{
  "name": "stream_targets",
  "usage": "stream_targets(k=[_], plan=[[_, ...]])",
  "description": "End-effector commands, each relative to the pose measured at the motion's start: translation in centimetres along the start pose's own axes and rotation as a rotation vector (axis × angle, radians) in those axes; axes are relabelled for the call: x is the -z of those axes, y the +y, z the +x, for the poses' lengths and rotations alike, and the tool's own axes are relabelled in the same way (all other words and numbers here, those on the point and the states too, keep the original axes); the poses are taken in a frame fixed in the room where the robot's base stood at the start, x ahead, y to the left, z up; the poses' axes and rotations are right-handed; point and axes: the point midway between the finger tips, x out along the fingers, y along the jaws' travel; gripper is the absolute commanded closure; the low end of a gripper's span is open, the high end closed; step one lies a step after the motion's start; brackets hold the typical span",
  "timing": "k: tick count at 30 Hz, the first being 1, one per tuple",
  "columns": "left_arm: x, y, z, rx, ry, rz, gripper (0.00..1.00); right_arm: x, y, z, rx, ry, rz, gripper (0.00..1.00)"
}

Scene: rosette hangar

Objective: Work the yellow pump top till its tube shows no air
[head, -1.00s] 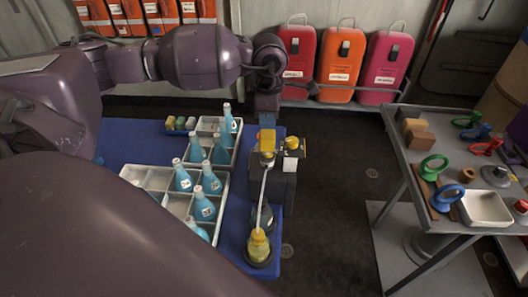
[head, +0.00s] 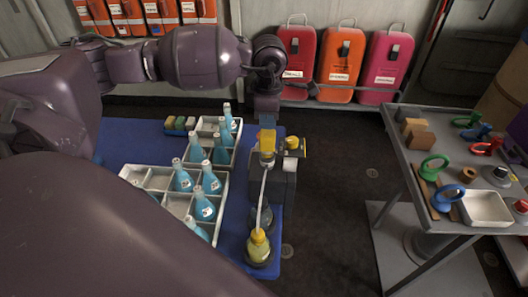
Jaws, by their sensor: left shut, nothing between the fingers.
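The yellow pump top (head: 267,142) sits on a dark grey pump body (head: 282,188) at the right edge of the blue table. A pale tube (head: 263,196) runs from it down to a yellow bottle (head: 258,247) on a dark round base. I cannot tell at this size whether the tube holds air. My left gripper (head: 267,121) points down, directly above the pump top. It is shut and empty; whether it touches the top is unclear. A yellow knob (head: 292,143) sticks out at the pump's right. My right gripper does not show.
Grey divided trays (head: 157,178) with several blue bottles (head: 209,178) fill the blue table (head: 135,140) left of the pump. A grey table (head: 408,150) with coloured rings and a white tray (head: 487,208) stands right. Floor between them is clear. Orange and red cases (head: 341,65) line the wall.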

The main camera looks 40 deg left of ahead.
Motion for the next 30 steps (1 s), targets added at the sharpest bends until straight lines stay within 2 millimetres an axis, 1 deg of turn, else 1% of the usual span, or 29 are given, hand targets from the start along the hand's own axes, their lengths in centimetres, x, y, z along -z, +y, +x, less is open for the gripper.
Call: stream_targets(k=[17,23,30], plan=[[0.0,0.0,1.5,0.001,0.0,0.0,1.0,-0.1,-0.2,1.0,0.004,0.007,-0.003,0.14],[0.0,0.0,2.0,0.001,0.001,0.0,1.0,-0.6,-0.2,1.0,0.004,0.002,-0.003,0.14],[0.0,0.0,2.6,0.002,0.001,0.0,1.0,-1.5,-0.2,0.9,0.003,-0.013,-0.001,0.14]])
